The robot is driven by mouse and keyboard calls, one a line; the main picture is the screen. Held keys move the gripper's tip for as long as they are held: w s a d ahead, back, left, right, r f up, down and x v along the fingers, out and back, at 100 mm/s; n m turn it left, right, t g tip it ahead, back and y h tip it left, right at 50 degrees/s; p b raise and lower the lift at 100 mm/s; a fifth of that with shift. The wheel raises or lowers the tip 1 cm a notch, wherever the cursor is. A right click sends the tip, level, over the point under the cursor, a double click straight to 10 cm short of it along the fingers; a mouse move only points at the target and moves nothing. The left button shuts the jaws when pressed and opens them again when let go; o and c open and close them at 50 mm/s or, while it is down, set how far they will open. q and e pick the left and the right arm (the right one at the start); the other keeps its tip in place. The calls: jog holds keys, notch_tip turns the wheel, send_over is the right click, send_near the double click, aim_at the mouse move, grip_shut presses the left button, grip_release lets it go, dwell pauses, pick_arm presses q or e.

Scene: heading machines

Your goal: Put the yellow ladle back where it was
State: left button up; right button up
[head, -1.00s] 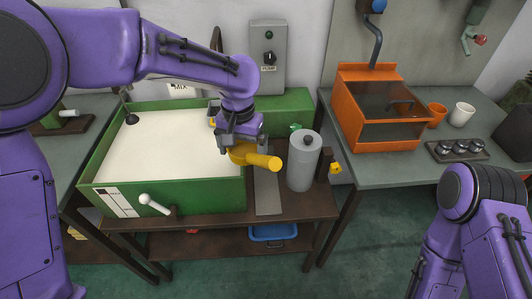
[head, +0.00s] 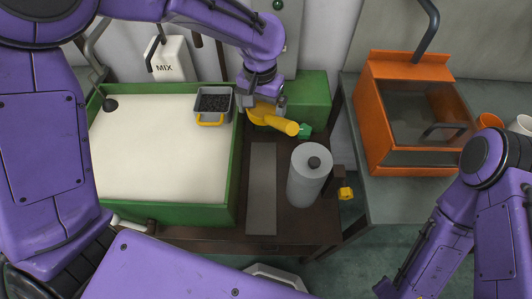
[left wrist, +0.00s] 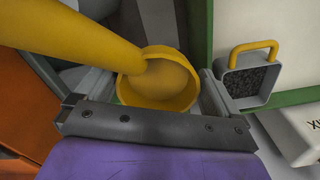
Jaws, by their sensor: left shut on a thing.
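The yellow ladle (head: 272,118) is in my left gripper (head: 262,101), over the back of the brown bench, right of the green-walled tray (head: 238,165). Its thick handle points right and toward the front. In the left wrist view the ladle's round bowl (left wrist: 160,85) lies between the two fingers of my left gripper (left wrist: 155,92), and the handle runs to the upper left. I cannot tell whether the ladle touches anything below. My right arm shows at the right, but its gripper is out of view.
A grey box of dark pellets with a yellow handle (head: 211,121) sits at the tray's back right corner. A grey cylinder (head: 309,175) stands on the bench beside a flat grey strip (head: 262,190). A green block (head: 308,100) is behind. An orange glass-fronted box (head: 415,115) stands right.

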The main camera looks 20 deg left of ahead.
pick_arm(q)
notch_tip(320, 180, down, 7)
jog(key=s, duration=0.2)
jog(key=p, duration=0.1)
send_near(262, 166)
notch_tip(262, 166, down, 5)
jog(key=shift+s+f+p, duration=0.15)
jog(key=shift+s+p, duration=0.05)
jog(key=shift+p, duration=0.55)
jog(key=shift+f, duration=0.35)
jog(key=shift+w+f, duration=0.1)
pick_arm(e)
jog(key=r, duration=0.1)
jog(key=s+r, duration=0.1)
jog(key=shift+s+r, duration=0.15)
jog(key=shift+r, duration=0.2)
pick_arm(q)
jog(key=shift+f, duration=0.15)
jog(key=o, duration=0.5)
pick_arm(e)
jog(key=shift+f, duration=0.1)
